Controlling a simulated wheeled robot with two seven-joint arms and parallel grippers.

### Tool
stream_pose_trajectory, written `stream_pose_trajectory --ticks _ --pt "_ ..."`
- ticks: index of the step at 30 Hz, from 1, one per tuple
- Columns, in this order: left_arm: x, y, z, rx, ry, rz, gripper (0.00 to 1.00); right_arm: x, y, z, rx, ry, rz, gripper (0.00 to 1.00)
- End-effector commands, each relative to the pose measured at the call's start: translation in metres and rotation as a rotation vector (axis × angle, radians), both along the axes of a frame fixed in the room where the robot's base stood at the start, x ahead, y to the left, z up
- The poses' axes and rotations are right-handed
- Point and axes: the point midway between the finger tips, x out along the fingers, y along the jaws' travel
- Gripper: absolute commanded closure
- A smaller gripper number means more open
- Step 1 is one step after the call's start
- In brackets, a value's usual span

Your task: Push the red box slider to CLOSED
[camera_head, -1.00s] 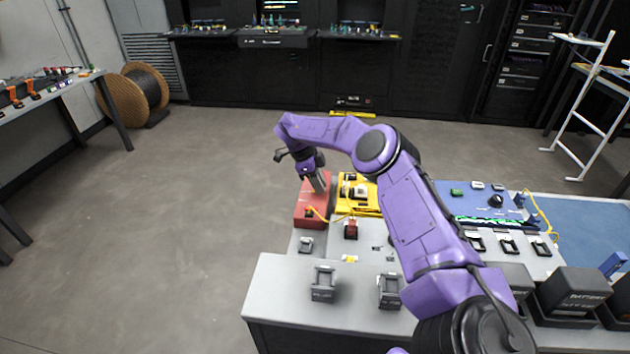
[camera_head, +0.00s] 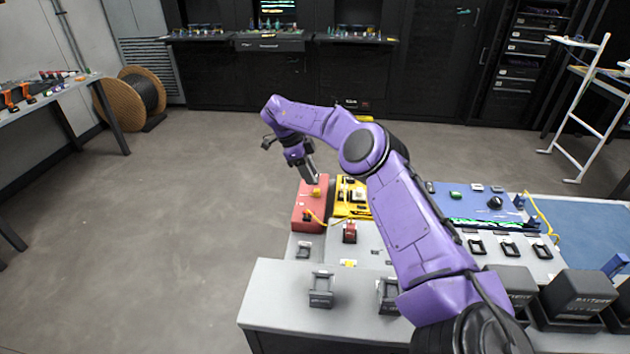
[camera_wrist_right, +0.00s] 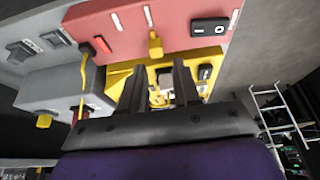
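The red box (camera_head: 303,214) stands at the left end of the work surface; it fills the top of the right wrist view (camera_wrist_right: 175,22). Its yellow-orange slider knob (camera_head: 316,192) is on top, and shows in the wrist view (camera_wrist_right: 155,45) just below one white mark. I cannot read any OPEN or CLOSED wording. My right gripper (camera_head: 313,178) is above the far end of the box, apart from the knob as far as I see. In the wrist view its two fingers (camera_wrist_right: 160,68) are spread, with nothing held between them. My left gripper is not in view.
A yellow device (camera_head: 352,200) sits right beside the red box. A black rocker switch (camera_wrist_right: 210,27) is on the box. Grey holders (camera_head: 321,290) stand in front, and a blue panel (camera_head: 478,203) lies right.

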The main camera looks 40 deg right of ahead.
Motion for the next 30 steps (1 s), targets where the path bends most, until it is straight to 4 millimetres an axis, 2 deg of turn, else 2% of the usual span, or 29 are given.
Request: stream_pose_trajectory --ticks 3,7,18,23,30 --pt "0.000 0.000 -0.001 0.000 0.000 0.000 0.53 0.009 0.006 0.025 -0.005 -0.004 -0.001 0.68" --pt "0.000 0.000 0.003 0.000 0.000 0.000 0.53 0.014 0.010 0.043 -0.003 0.000 0.000 0.68" --pt "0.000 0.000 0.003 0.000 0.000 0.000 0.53 0.015 0.012 0.047 0.000 0.000 0.000 0.68" --pt "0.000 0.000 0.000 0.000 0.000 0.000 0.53 0.010 0.008 0.034 0.001 0.005 0.001 0.68" --pt "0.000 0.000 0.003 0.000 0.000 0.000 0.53 -0.005 -0.004 -0.012 0.002 0.006 0.000 0.68"
